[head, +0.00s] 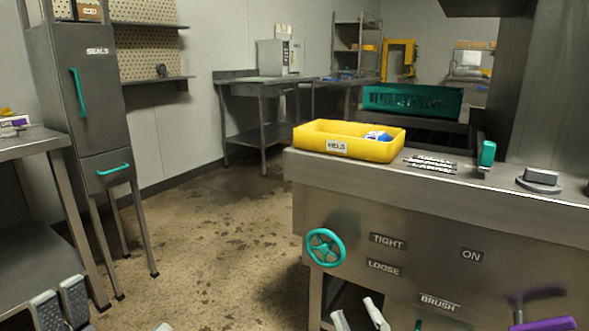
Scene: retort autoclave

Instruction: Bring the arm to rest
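My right gripper (360,316) shows at the bottom edge, below the front of the steel bench (440,215). Its two pale fingertips stand apart with nothing seen between them, so it is open. Two grey textured pads at the bottom left corner look like my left gripper (60,305). They are side by side and cut off by the edge, so I cannot tell whether it is open or shut. The arms behind both grippers are out of view.
The bench carries a yellow HELD tray (318,142), a teal lever (487,155) and a teal handwheel (326,248). A purple object (545,324) is at the bottom right. A steel table (30,145) and SEALS cabinet (90,100) stand left. The floor between is clear.

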